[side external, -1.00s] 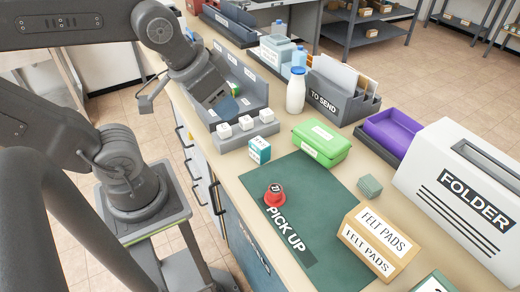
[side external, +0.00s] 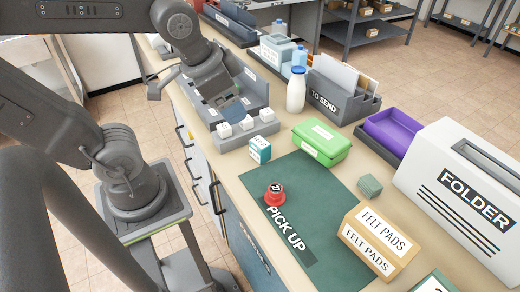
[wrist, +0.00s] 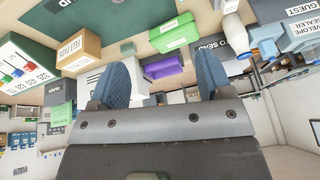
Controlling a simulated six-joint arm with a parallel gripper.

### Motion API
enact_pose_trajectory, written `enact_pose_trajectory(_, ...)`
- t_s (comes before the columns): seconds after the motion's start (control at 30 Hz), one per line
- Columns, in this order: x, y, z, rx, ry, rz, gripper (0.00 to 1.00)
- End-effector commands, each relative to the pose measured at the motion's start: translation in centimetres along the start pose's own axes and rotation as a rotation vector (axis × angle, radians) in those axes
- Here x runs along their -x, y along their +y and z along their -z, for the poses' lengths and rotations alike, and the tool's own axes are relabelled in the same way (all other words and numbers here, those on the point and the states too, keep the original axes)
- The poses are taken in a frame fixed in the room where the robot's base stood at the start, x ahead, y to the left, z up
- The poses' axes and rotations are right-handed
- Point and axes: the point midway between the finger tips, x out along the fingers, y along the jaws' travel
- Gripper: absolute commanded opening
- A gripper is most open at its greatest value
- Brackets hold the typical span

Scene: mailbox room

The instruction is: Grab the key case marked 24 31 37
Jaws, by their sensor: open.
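My gripper (wrist: 165,82) is open and empty, its two blue padded fingers apart in the wrist view. I cannot read the marking 24 31 37 on anything. In the wrist view, a pale box (wrist: 30,72) with red, green and blue round pieces carries small numbers that are unclear. It stands left of my gripper and is apart from it.
A grey rack with white cubes (side external: 246,124) and a teal box (side external: 260,149) stand close to the gripper. A white bottle (side external: 296,92), green case (side external: 321,142), FOLDER box (side external: 462,185) and FELT PADS box (side external: 380,241) stand farther right. The green PICK UP mat (side external: 325,205) has free room.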

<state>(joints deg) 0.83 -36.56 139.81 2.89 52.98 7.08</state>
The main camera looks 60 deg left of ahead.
Motion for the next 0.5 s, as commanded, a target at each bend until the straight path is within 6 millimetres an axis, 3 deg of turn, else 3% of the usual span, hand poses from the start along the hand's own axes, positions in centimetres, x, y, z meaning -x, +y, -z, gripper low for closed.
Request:
enact_pose_trajectory(0.3,-6.5,-1.7,4.2,-0.686,-0.340,0.011,0.72)
enact_pose_trajectory(0.5,-11.2,-2.4,5.8,-1.067,-0.525,-0.044,0.72)
